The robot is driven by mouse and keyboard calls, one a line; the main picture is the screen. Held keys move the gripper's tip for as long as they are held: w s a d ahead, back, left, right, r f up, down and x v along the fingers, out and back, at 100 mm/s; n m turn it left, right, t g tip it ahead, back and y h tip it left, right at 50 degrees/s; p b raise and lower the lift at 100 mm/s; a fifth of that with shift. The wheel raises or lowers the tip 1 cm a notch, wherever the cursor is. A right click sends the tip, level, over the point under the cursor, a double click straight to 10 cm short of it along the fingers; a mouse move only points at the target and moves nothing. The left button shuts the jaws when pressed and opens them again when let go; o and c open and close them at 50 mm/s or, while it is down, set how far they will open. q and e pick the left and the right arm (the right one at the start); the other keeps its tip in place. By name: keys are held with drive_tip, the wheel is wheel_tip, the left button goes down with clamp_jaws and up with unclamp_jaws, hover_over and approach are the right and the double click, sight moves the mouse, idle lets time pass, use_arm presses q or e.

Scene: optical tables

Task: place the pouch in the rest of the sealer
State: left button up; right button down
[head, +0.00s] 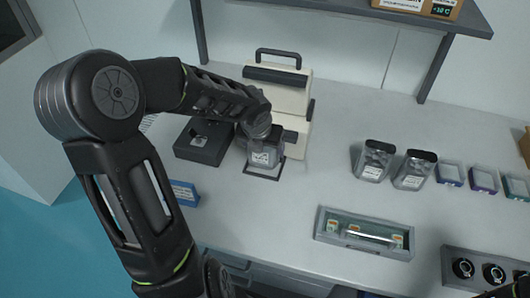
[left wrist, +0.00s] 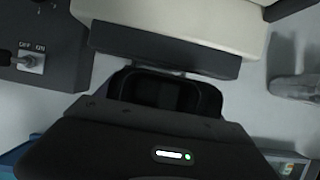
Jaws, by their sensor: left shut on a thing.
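The sealer (head: 278,97) is a beige machine with a black carry handle at the back of the table. The pouch (head: 265,157) is grey with a white label and stands roughly upright in front of it. My left gripper (head: 262,136) is above the pouch and shut on its top; the fingertips are largely hidden. A thin dark frame (head: 262,177), perhaps the rest, shows around the pouch's foot; I cannot tell whether they touch. In the left wrist view, the sealer's beige body (left wrist: 190,18) is close ahead, and the pouch is not clearly visible.
A black switch box (head: 202,145) stands left of the sealer, its OFF/ON switch in the left wrist view (left wrist: 30,60). A blue labelled block (head: 184,192) is nearer. Two jars (head: 374,161) (head: 415,170), small trays (head: 449,175) and a grey holder (head: 364,234) are right. The table's centre is clear.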

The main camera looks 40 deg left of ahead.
sight(265, 154)
use_arm(q)
drive_tip(key=shift+w, duration=0.15)
drive_tip(key=shift+w+a, duration=0.1)
drive_tip(key=shift+w, duration=0.15)
drive_tip(key=shift+w+a+f+b, duration=0.1)
drive_tip(key=shift+f+b, duration=0.45)
drive_tip(key=shift+f, duration=1.2)
drive_tip(key=shift+f, duration=0.2)
drive_tip(key=o, duration=1.7)
drive_tip(key=shift+c, duration=0.2)
drive_tip(key=shift+r, duration=0.15)
drive_tip(key=shift+r, duration=0.25)
drive_tip(key=p+v, duration=0.4)
drive_tip(key=v, duration=0.7)
drive_tip(key=shift+s+r+p, duration=0.2)
drive_tip(key=shift+s+p, duration=0.1)
drive_tip(key=shift+p, duration=0.05)
